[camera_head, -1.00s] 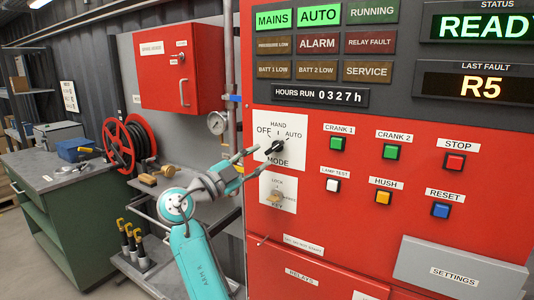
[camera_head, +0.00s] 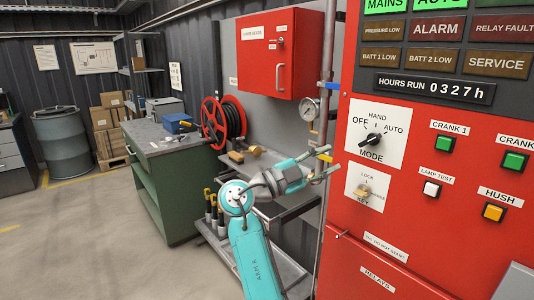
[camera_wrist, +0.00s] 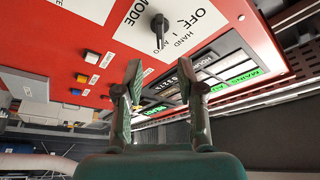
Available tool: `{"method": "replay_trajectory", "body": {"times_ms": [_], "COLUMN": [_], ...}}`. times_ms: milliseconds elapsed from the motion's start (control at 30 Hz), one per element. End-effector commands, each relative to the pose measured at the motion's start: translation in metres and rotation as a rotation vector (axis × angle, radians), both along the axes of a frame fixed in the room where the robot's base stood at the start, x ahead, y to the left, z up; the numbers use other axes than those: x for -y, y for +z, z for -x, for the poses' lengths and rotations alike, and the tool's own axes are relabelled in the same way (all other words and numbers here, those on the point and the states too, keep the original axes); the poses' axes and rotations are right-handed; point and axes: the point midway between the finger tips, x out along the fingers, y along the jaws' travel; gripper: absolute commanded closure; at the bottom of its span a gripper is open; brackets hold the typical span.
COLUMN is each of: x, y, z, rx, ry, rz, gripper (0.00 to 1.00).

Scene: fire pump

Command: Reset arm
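My gripper (camera_head: 333,162) is open and empty, at the left edge of the red pump panel (camera_head: 420,215). It is apart from the black mode knob (camera_head: 372,140), which is to its right on a white plate marked HAND, OFF and AUTO. The knob appears turned toward AUTO. In the wrist view my two fingers (camera_wrist: 160,75) stand wide apart with nothing between them, and the mode knob (camera_wrist: 157,31) shows beyond them. My arm is bent, with its elbow to the left of the panel.
A key switch (camera_head: 365,192) is below the mode knob. A vertical pipe with a pressure gauge (camera_head: 308,108) runs close behind my gripper. A red wall box (camera_head: 281,55), a hose reel (camera_head: 222,120) and a green workbench (camera_head: 175,175) are to the left. The floor at left is open.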

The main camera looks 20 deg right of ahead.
Motion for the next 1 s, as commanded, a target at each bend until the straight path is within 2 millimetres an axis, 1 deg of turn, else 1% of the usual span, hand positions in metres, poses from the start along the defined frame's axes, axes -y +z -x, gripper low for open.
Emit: {"method": "replay_trajectory", "body": {"times_ms": [67, 167, 267, 367, 400, 467, 500, 567, 600, 667, 700, 767, 800, 867, 900, 1000], "x": [0.0, 0.001, 0.002, 0.004, 0.004, 0.004, 0.003, 0.002, 0.0, -0.002, -0.004, -0.008, -0.01, -0.015, -0.018, -0.027], "y": [0.0, -0.01, -0.035, -0.077, -0.095, -0.123, -0.141, -0.169, -0.187, -0.213, -0.231, -0.256, -0.273, -0.297, -0.312, -0.349], "z": [0.0, -0.002, -0.006, -0.011, -0.012, -0.013, -0.012, -0.01, -0.008, -0.004, 0.0, 0.007, 0.013, 0.022, 0.03, 0.05], "rx": [-0.001, -0.027, -0.101, -0.216, -0.266, -0.344, -0.393, -0.462, -0.509, -0.576, -0.619, -0.681, -0.72, -0.776, -0.811, -0.894], "ry": [0.001, 0.014, 0.055, 0.124, 0.157, 0.206, 0.239, 0.289, 0.322, 0.371, 0.406, 0.456, 0.49, 0.542, 0.575, 0.661], "rz": [0.0, 0.001, 0.006, 0.014, 0.018, 0.025, 0.031, 0.039, 0.045, 0.055, 0.06, 0.072, 0.08, 0.09, 0.099, 0.12], "gripper": [0.61, 0.61, 0.61, 0.61, 0.61, 0.61, 0.61, 0.61, 0.61, 0.61, 0.61, 0.61, 0.61, 0.61, 0.61, 0.61]}}
